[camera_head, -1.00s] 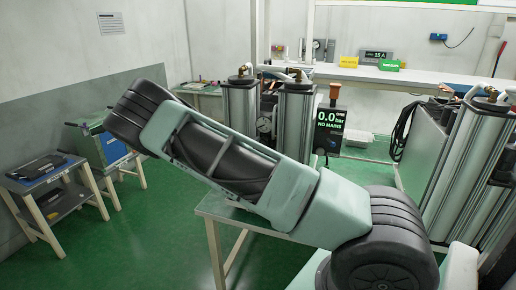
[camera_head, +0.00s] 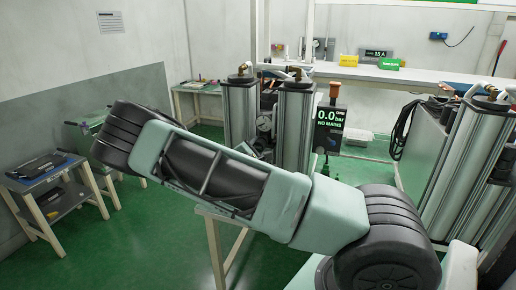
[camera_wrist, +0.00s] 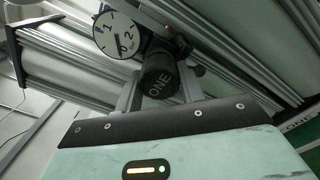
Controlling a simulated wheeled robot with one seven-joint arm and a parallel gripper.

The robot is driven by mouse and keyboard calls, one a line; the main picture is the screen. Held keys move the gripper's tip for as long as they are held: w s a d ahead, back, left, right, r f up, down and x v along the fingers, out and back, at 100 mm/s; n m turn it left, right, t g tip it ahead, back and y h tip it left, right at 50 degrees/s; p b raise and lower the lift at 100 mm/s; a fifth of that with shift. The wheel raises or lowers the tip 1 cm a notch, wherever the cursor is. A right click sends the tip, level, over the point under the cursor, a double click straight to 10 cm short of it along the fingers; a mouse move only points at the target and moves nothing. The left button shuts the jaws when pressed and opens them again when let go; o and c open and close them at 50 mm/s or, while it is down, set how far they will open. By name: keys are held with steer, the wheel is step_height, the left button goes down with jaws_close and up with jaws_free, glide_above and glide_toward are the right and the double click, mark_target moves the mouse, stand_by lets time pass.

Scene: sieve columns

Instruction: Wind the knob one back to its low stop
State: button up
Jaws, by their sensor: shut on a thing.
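The black knob marked ONE (camera_wrist: 160,72) is in the upper middle of the wrist view, its end facing my camera. My gripper (camera_wrist: 158,88) is shut on it, with a pale finger on either side. The grip's far side is hidden behind the knob. A round white gauge (camera_wrist: 118,36) sits just to the left of the knob, its needle pointing down near the 0. In the head view a display (camera_head: 330,127) reads 0.0 bar, ONE, NO MAINS.
Silver columns (camera_head: 296,125) stand close behind my arm in the head view. More columns (camera_head: 455,165) stand at the right. A low table (camera_head: 40,165) is at the left. The green floor (camera_head: 130,245) at front left is clear.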

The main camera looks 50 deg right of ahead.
steer(key=shift+a+f, duration=0.1)
steer(key=o, duration=1)
steer(key=shift+c, duration=0.2)
steer(key=shift+a, duration=0.1)
steer(key=b+v, duration=0.5)
steer(key=v, duration=1.2)
steer(key=shift+s, duration=0.15)
